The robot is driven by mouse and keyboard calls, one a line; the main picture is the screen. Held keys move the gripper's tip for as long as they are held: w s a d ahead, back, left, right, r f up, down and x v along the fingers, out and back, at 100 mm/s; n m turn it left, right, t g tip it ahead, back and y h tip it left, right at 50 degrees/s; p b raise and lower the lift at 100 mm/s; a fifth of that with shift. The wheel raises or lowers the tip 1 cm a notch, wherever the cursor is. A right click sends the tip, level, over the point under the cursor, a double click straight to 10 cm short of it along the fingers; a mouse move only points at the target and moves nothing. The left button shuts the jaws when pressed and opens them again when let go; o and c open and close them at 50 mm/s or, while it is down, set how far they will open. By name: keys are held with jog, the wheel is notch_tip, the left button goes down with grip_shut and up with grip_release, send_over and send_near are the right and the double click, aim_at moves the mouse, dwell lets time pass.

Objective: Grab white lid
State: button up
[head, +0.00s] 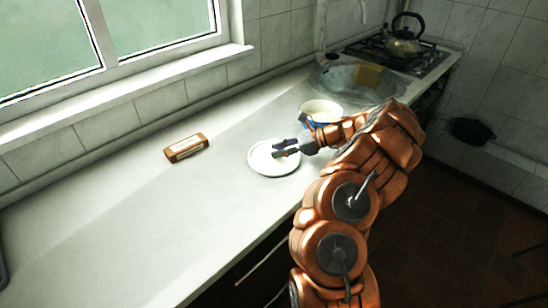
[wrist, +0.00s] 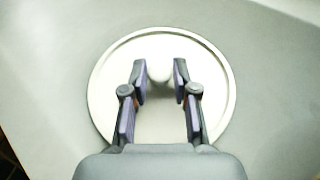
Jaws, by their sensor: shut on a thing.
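The white lid (head: 262,166) is round and flat with a raised rim. In the head view it lies on the pale counter, in front of a white pot. My gripper (head: 278,149) is over the lid, reaching in from the right.
The white pot (head: 320,108), with some blue on its side, stands just behind my gripper. A brown box-like item (head: 186,147) lies to the left. A sink (head: 345,83) and a kettle (head: 404,42) on the stove are further back. The counter's left front is clear.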

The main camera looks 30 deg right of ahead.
grip_shut()
jog(key=shift+r, duration=0.1)
